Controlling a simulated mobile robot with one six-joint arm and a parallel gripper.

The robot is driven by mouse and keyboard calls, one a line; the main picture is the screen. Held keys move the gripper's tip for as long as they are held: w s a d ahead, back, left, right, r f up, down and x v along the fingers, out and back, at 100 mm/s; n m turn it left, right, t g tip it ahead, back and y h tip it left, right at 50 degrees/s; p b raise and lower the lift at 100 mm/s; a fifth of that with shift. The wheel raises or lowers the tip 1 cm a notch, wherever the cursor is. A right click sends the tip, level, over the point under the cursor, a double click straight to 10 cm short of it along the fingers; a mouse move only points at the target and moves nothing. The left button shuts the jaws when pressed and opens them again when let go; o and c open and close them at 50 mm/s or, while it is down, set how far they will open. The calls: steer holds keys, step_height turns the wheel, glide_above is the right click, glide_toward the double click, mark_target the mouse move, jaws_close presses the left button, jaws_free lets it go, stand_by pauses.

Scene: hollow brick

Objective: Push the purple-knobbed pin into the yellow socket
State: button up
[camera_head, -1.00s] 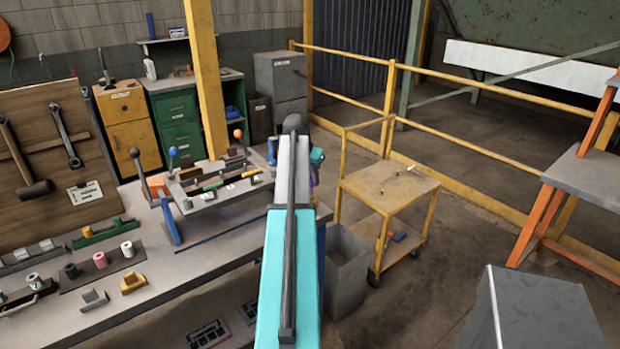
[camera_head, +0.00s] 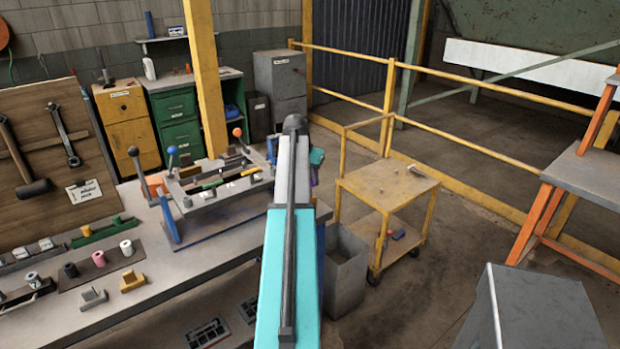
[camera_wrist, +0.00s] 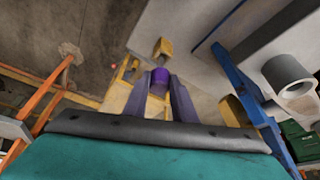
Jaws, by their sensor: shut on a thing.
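A second yellow piece (camera_wrist: 235,110) is to the right of the fingers. In the head view my arm hides most of the gripper, with only a bit of purple (camera_head: 315,178) showing at its right side near the bench end.
The workbench (camera_head: 215,250) carries a lever fixture (camera_head: 215,183), several spools and a yellow block (camera_head: 132,282). A grey bin (camera_head: 345,270) and a yellow cart (camera_head: 390,190) stand right of the bench.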

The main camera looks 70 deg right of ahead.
steer(key=shift+f+b, duration=0.9)
steer(key=shift+f, duration=1.5)
stand_by(1.6)
steer(key=o, duration=1.2)
steer(key=shift+c, duration=0.2)
steer(key=shift+r, duration=0.1)
steer(key=b+v, duration=0.2)
steer(key=v, duration=1.1)
steer(key=shift+a+r, duration=0.2)
steer(key=shift+r, duration=0.1)
